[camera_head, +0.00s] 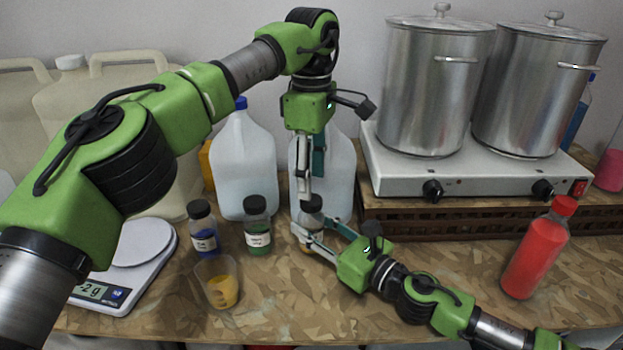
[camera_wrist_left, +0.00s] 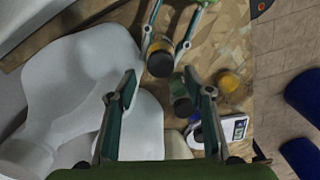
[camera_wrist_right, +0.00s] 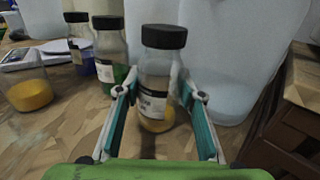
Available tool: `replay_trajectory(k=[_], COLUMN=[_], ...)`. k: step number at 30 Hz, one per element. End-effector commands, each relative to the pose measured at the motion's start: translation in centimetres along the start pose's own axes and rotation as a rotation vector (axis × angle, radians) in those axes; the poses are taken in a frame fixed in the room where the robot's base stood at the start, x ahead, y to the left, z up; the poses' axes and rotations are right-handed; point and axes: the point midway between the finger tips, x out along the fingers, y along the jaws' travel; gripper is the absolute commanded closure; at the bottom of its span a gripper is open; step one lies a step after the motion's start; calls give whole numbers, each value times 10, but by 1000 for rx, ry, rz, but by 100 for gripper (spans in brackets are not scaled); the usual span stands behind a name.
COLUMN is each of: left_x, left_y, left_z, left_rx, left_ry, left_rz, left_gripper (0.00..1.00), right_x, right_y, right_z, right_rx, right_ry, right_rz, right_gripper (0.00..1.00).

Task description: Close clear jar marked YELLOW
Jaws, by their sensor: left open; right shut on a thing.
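A clear jar with yellow contents at the bottom and a white label stands upright on the table, seen in the right wrist view (camera_wrist_right: 155,82). A black cap (camera_wrist_right: 164,37) sits on its mouth; whether it is screwed tight I cannot tell. My right gripper (camera_wrist_right: 160,92) is shut around the jar's body from the front right. My left gripper (camera_head: 306,192) points down from above, open, with its fingertips close to the cap. In the left wrist view the cap (camera_wrist_left: 160,65) lies between and slightly beyond the left fingers. The label's wording is unreadable.
Capped blue (camera_head: 204,232) and green (camera_head: 257,228) jars stand left of it. A clear beaker with yellow powder (camera_head: 222,290) and a scale (camera_head: 135,250) are farther left. Large jugs (camera_head: 243,160) stand behind. A red bottle (camera_head: 537,250) and hotplate (camera_head: 470,175) are right.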

Motion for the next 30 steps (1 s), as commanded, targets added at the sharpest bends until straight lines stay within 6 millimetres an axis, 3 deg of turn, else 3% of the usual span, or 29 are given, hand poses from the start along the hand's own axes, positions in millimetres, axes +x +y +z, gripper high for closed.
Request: replay_trajectory(k=[6,11,24,30], left_x=[0,-4,-23,-30], left_y=[0,-1,-1,-1], left_z=[0,0,0,0], left_rx=[-33,-207,-1065,-1367], left_ry=[1,4,8,4], left_rz=[-1,-4,-4,-1], left_gripper=[55,55,55,55], right_x=[0,0,0,0], right_y=[0,0,0,0], right_z=[0,0,0,0], right_rx=[0,0,0,0], right_ry=[0,0,0,0], right_rz=[0,0,0,0], right_gripper=[100,100,100,100])
